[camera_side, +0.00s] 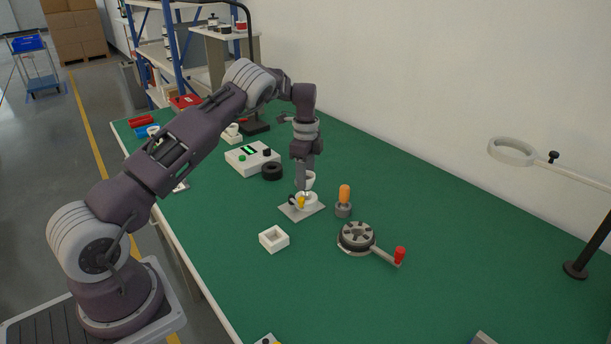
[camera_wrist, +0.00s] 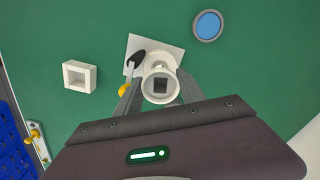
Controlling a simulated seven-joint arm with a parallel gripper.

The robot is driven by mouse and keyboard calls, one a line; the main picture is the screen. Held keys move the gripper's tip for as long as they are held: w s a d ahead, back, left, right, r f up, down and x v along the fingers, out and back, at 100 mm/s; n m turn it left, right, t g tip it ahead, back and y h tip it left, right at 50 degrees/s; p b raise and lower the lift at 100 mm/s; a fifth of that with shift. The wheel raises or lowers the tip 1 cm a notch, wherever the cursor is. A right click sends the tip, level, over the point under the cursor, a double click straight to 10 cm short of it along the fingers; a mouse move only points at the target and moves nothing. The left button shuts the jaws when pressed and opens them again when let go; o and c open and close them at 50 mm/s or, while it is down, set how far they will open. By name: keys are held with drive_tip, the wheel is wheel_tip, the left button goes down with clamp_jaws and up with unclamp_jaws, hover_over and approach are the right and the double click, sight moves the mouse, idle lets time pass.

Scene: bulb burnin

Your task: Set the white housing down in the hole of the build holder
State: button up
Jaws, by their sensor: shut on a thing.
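My gripper (camera_side: 306,172) points down over the middle of the green table. It is shut on the white housing (camera_wrist: 147,92), a round cup with a dark square opening, between its fingers (camera_wrist: 153,96) in the wrist view. In the side view the housing (camera_side: 309,179) is partly hidden by the fingers. Directly below is a white fixture with a yellow-tipped part on a pale square plate (camera_side: 292,212), which looks like the build holder. The plate (camera_wrist: 172,50) also shows in the wrist view, with a black part on it. The holder's hole is hidden, and I cannot tell whether the housing touches it.
A white square block with a recess (camera_side: 274,246) stands in front. An orange bulb in a grey base (camera_side: 344,197) and a round dark turntable with a red-knobbed arm (camera_side: 357,238) stand to the right. A black ring (camera_side: 272,171) and white tester (camera_side: 247,158) are behind.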

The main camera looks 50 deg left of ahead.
drive_tip(key=shift+f, duration=0.15)
drive_tip(key=shift+f, duration=0.55)
drive_tip(key=shift+f, duration=0.8)
idle(0.8)
drive_tip(key=o, duration=1.5)
drive_tip(key=shift+o, duration=0.2)
wheel_tip(320, 180, up, 7)
drive_tip(key=shift+r, duration=0.1)
